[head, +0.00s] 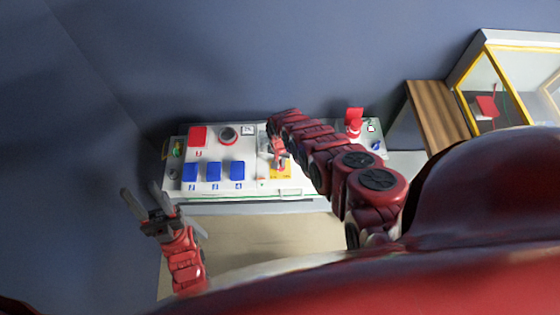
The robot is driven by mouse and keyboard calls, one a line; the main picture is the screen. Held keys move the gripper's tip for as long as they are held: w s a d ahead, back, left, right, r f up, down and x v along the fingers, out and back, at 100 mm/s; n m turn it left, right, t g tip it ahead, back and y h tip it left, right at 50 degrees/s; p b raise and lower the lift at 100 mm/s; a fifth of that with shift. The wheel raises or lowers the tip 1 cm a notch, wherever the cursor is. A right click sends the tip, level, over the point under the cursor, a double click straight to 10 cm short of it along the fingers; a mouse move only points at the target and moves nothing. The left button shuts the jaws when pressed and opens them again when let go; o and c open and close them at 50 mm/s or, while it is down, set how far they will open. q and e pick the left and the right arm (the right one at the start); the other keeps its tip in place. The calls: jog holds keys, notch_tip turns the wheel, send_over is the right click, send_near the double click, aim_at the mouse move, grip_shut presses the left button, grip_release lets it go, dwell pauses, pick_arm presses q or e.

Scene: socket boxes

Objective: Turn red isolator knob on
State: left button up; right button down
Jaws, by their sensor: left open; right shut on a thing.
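The white socket panel (215,190) stands against the wall. A yellow plate (285,174) on it lies just below my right gripper (279,158). The red isolator knob appears to be on that plate, mostly hidden by the gripper and too small to make out; I cannot tell its turn angle. My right arm crosses from the right, and its gripper is shut on what appears to be this knob. My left gripper (143,197) is open and empty, in front of the panel's left end and apart from it.
Several blue-covered sockets (213,171) line the panel's left half, below a red cover (198,136) and a round dark fitting (228,136). A red device (354,122) is on the right part. A wooden-topped cabinet (438,108) and yellow-framed case (485,45) stand farther right.

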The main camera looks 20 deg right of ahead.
jog(key=shift+w+m, duration=0.15)
jog(key=shift+m, duration=0.75)
jog(key=shift+m+b, duration=0.35)
jog(key=shift+m, duration=1.25)
jog(key=c, duration=0.9)
grip_release()
jog(key=shift+o, duration=0.2)
jog(key=shift+r, duration=0.15)
